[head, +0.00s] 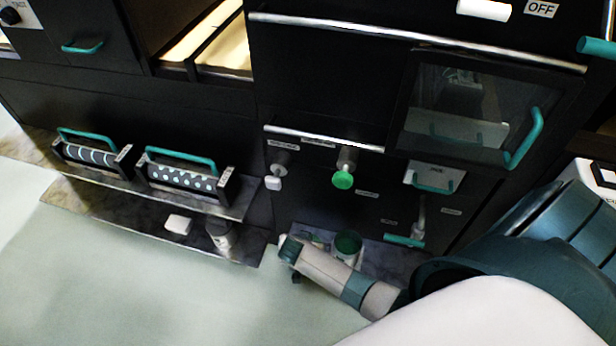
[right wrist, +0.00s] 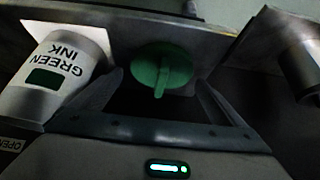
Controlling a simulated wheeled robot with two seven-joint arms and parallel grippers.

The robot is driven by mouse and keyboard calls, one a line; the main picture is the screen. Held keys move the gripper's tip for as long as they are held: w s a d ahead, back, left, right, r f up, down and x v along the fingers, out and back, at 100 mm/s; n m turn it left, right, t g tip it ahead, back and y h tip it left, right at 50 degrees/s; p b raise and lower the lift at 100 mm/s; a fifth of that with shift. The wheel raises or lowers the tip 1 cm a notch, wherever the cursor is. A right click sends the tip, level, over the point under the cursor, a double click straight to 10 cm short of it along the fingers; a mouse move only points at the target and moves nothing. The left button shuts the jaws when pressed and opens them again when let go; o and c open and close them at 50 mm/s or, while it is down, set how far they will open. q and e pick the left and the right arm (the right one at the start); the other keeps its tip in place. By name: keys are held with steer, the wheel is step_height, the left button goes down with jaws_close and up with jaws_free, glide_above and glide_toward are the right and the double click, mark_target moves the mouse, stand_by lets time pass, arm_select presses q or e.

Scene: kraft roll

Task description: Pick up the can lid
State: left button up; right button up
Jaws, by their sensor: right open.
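The can lid (right wrist: 162,67) is a green disc with a raised green grip bar; in the right wrist view it shows upper centre, against a grey surface. My right gripper (right wrist: 159,82) is open, its two fingers to either side of the lid in the picture; I cannot tell whether they touch it. In the head view my right gripper (head: 290,249) is low over the shelf at the machine's foot, and I cannot make out the lid clearly there. The green ink can (right wrist: 66,62) is left of the lid; in the head view its open green top (head: 348,243) shows behind my wrist. My left gripper is out of view.
A green knob (head: 343,180) and a white-tipped one (head: 274,182) stick out of the dark machine above the shelf. A teal T-handle (head: 404,240) is to the right. Two rollers with teal handles (head: 88,153) (head: 182,178) sit on the left shelf, a pale block (head: 179,224) below.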

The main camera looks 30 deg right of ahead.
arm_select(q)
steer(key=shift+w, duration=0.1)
arm_select(e)
steer(key=shift+c, duration=0.6)
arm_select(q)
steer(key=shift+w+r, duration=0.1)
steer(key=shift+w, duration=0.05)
arm_select(e)
steer(key=c, duration=0.9)
steer(key=shift+r, duration=0.1)
steer(key=shift+c, duration=0.2)
steer(key=shift+r, duration=0.55)
step_height(320, 180, up, 8)
steer(key=shift+r+p, duration=0.1)
steer(key=shift+p, duration=0.2)
steer(key=shift+r, duration=0.25)
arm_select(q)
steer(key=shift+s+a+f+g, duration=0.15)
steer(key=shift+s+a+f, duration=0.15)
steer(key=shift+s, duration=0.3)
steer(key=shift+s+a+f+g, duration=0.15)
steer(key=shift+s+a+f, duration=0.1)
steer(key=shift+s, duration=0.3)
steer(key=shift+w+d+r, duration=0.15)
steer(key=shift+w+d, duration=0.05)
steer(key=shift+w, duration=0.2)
